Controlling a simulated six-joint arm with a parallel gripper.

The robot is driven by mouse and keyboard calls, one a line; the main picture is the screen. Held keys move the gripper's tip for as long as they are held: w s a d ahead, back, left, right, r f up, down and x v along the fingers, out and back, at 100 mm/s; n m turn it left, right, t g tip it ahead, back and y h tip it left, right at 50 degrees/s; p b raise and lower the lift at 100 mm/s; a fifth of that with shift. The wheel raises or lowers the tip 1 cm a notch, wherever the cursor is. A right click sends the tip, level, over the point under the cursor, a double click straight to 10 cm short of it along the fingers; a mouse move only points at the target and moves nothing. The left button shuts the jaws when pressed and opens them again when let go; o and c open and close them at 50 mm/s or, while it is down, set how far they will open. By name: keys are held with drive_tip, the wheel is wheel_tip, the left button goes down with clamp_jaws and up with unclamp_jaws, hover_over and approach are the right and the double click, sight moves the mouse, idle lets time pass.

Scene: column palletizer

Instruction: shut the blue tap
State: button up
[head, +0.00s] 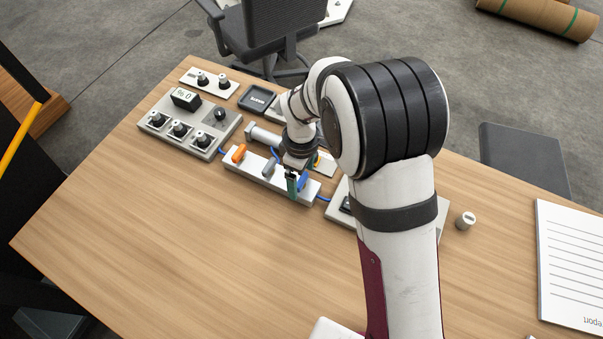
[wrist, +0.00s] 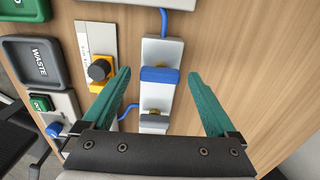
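The blue tap (head: 304,182) is a blue lever at the right end of a pale valve block (head: 255,179) on the table. In the wrist view the blue tap (wrist: 160,75) lies crosswise over the pale block (wrist: 157,52). My gripper (head: 292,184) is over that end of the block, close to the tap, and partly covers it in the head view. In the wrist view my gripper (wrist: 160,77) has its two teal fingers spread, one on each side of the blue tap, with gaps visible. It holds nothing.
An orange lever (head: 239,152) and a pale lever (head: 269,167) stand on the same block. A knob panel (head: 205,108) lies left of it. A black knob on a yellow plate (wrist: 100,70) and a WASTE tray (wrist: 35,62) are nearby. The front table is clear.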

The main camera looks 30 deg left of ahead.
sight(302, 180)
wheel_tip(302, 180, up, 16)
idle(0.4)
drive_tip(key=shift+f, duration=0.1)
